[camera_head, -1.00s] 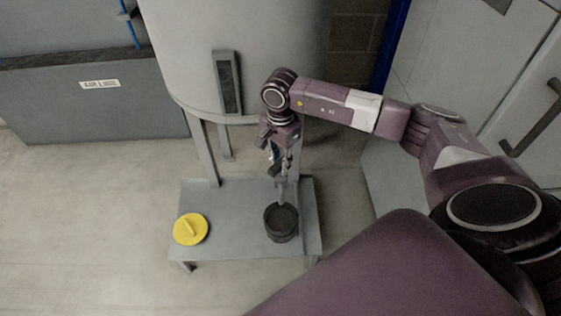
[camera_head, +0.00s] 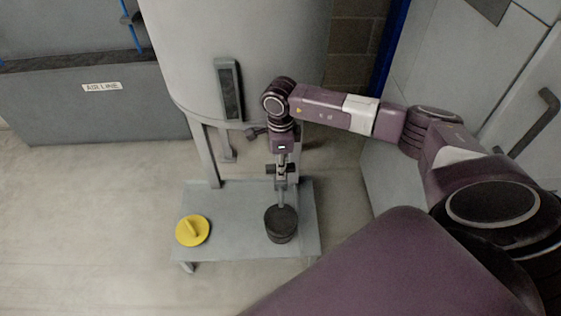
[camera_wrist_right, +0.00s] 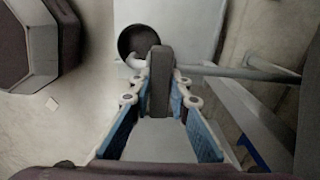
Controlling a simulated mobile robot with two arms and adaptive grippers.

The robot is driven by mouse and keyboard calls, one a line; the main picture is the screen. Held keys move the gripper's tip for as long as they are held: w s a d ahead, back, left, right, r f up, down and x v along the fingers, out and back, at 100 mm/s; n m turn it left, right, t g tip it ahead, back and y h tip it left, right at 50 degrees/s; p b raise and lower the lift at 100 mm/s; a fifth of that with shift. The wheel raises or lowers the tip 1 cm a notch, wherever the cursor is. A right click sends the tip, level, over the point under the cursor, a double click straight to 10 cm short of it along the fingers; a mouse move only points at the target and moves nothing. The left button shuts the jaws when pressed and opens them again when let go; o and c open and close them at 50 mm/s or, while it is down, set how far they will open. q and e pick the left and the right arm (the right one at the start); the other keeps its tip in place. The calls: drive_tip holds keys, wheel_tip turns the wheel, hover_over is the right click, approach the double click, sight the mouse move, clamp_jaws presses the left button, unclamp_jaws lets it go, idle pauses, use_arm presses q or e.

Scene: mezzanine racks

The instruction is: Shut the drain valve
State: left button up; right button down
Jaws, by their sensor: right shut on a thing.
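The drain valve's dark lever (camera_wrist_right: 160,80) stands between the two blue-padded fingers of my right gripper (camera_wrist_right: 160,95) in the right wrist view. My right gripper also shows in the head view (camera_head: 281,168), below the tank and above the stand, shut on the lever. A grey drain pipe (camera_wrist_right: 250,73) runs in from the right and ends in a spout (camera_wrist_right: 136,61) over a dark round bucket (camera_wrist_right: 126,35). The bucket also shows in the head view (camera_head: 281,224). The valve body is mostly hidden by the gripper. My left gripper is not in view.
A yellow round knob-like piece (camera_head: 192,230) lies on the left of the grey stand (camera_head: 235,222). The big grey tank (camera_head: 235,50) rises behind, with a gauge strip (camera_head: 228,90). A cabinet with a handle (camera_head: 535,120) stands at right. Floor at left is clear.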

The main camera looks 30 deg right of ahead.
drive_tip(key=shift+m, duration=0.3)
drive_tip(key=c, duration=1.8)
unclamp_jaws()
wheel_tip(320, 180, up, 12)
